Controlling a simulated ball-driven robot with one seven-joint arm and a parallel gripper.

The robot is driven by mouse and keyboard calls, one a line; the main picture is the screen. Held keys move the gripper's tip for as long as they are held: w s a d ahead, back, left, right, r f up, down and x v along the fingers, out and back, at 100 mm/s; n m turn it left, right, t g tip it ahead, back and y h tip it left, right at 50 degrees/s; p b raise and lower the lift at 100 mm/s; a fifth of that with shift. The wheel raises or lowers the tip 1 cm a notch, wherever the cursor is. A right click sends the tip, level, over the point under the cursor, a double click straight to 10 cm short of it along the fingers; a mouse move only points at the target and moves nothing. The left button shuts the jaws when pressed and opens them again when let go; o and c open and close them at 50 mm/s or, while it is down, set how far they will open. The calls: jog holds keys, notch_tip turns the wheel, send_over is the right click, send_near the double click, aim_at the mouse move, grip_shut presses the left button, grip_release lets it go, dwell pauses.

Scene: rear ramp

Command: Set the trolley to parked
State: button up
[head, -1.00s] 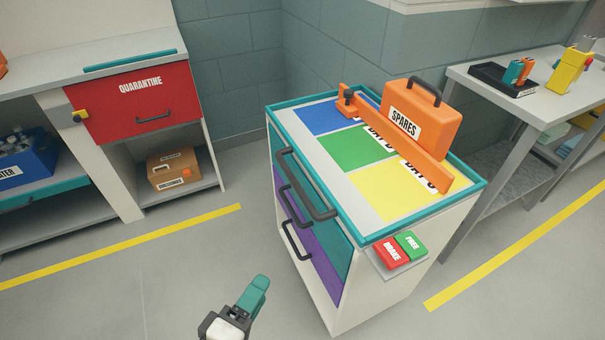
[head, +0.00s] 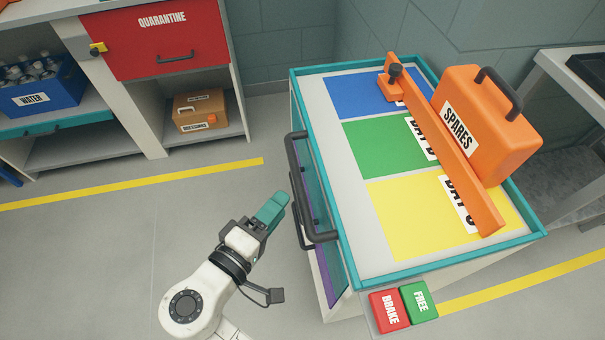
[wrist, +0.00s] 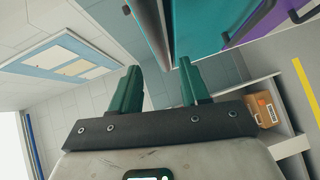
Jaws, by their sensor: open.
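The trolley (head: 345,200) stands right of centre in the head view, with a teal rim, blue, green and yellow top panels and dark handles on its left side. A red BRAKE pedal or button (head: 388,311) and a green FREE one (head: 419,302) sit side by side at its near end; I cannot tell which is pressed. My gripper (head: 275,208) is left of the trolley handle (head: 310,190), apart from the buttons. In the wrist view my gripper (wrist: 160,90) is open and empty, its teal fingers spread, with the trolley's teal and purple drawer fronts (wrist: 205,25) above.
An orange SPARES case (head: 485,125) and an orange bar (head: 445,145) lie on the trolley top. A shelf unit with a red QUARANTINE drawer (head: 165,50) stands at the left. A grey table (head: 575,150) is at the right. Floor left of the trolley is clear.

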aim_at(299, 183)
jog(key=x, duration=0.8)
jog(key=shift+w+d, duration=0.1)
jog(key=shift+c, duration=0.3)
grip_shut()
